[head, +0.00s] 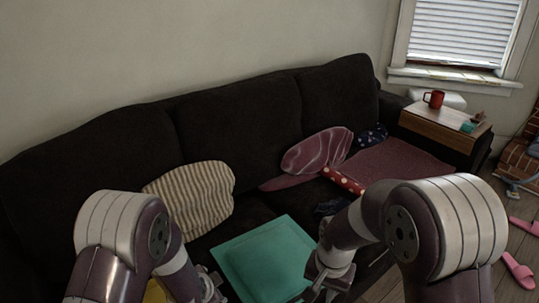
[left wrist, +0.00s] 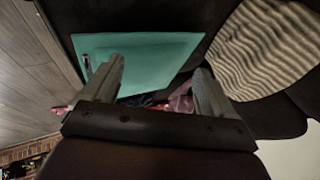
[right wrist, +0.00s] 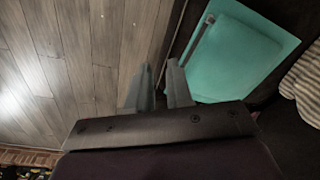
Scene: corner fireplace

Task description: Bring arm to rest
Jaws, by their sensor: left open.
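My right gripper (head: 318,284) is low in the head view, by the right edge of a flat teal item (head: 265,262) on the sofa seat. In the right wrist view my right gripper (right wrist: 158,72) has its fingers close together with a narrow empty gap, over floor beside the teal item (right wrist: 240,60). My left gripper (head: 212,286) is at the teal item's left side, partly cut off by the lower edge. In the left wrist view my left gripper (left wrist: 160,75) has its fingers wide apart and holds nothing; the teal item (left wrist: 140,55) shows beyond them.
The dark sofa (head: 240,115) bears a striped pillow (head: 190,195), a pink patterned pillow (head: 318,152) and a mauve blanket (head: 400,160). A red mug (head: 435,98) stands on the wooden armrest tray (head: 430,121). Pink slippers (head: 518,270) lie on the floor at right.

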